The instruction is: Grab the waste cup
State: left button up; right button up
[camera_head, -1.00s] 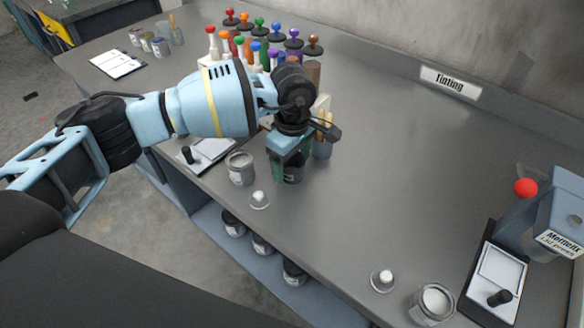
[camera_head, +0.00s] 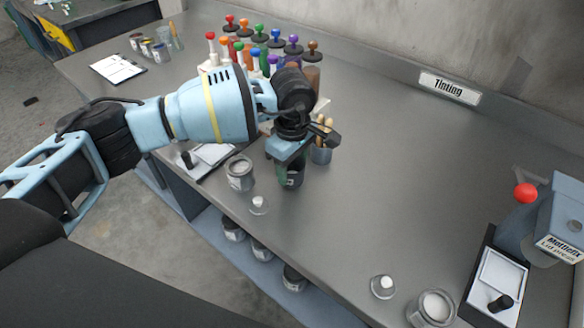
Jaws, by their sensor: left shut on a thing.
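The waste cup appears to be the dark cup (camera_head: 293,179) on the grey bench, with a small pale label on its side. My left gripper (camera_head: 285,169) reaches down over it from above and is shut on it. The gripper covers the cup's rim and much of its left side. I cannot tell whether the cup's base touches the bench. My right gripper is out of view.
An open can (camera_head: 240,173) and a clear lid (camera_head: 259,205) stand close to the left. A holder with wooden-handled tools (camera_head: 321,150) stands just behind right. Colourful-topped bottles (camera_head: 262,40) fill the back. The bench's middle right is clear, before a lid press (camera_head: 556,225).

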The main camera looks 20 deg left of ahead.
pick_arm(q)
jog(key=shift+r, duration=0.4)
notch_tip(320, 180, up, 2)
jog(key=shift+r, duration=0.15)
jog(key=s+a, duration=0.2)
jog(key=s, duration=0.5)
jog(key=s+a+r, duration=0.1)
jog(key=s+a, duration=0.1)
jog(key=s, duration=0.6)
jog(key=shift+s+r+b, duration=0.25)
jog(key=shift+b, duration=0.15)
